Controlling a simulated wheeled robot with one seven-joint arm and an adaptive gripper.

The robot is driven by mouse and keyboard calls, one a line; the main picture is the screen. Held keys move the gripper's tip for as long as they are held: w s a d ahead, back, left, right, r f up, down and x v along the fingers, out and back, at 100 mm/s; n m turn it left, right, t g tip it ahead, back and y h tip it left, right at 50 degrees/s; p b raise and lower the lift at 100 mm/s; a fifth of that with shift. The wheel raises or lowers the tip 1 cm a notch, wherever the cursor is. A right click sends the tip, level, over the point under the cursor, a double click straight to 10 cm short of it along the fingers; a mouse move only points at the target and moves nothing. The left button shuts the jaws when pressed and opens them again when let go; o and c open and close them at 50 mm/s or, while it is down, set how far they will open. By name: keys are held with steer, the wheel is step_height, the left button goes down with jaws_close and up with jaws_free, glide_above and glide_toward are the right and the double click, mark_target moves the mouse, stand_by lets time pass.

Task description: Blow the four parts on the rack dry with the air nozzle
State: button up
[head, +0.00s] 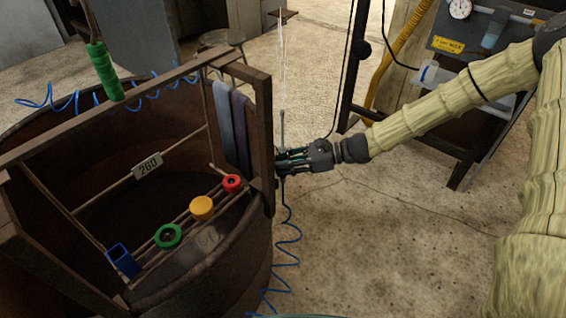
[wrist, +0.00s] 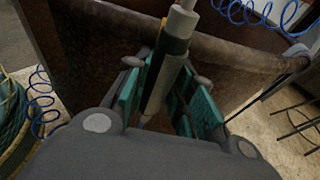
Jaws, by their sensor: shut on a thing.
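My gripper (head: 290,160) is shut on the grey air nozzle (head: 282,128), just right of the wooden frame. The nozzle stands about upright, with a pale streak rising above its tip. In the wrist view the nozzle (wrist: 168,72) sits between the teal finger pads. Parts sit in a row on the slanted rack rails (head: 187,212): a blue square tube (head: 124,262), a green ring (head: 168,236), a yellow-orange round part (head: 202,207) and a red ring (head: 232,183). My gripper is apart from them, beyond the frame's right post. Whether they are wet cannot be told.
The wooden frame (head: 262,140) stands over a rusty drum (head: 245,245). Blue-grey cloths (head: 232,125) hang inside its right post. A green cylinder (head: 103,70) is at the top rail. A blue coiled hose (head: 287,245) hangs below my gripper.

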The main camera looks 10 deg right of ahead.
steer(key=shift+w+a+r, duration=0.1)
steer(key=shift+w+r, duration=0.1)
steer(key=shift+r, duration=0.35)
steer(key=shift+w+r, duration=0.15)
steer(key=shift+r, duration=0.35)
steer(key=shift+d+r+p, duration=0.2)
steer(key=shift+d+p, duration=0.2)
steer(key=shift+d, duration=0.1)
steer(key=s+d+f+p, duration=0.1)
steer(key=s+d+p, duration=0.1)
steer(key=d, duration=0.5)
steer(key=shift+s+p, duration=0.15)
steer(key=shift+p, duration=0.35)
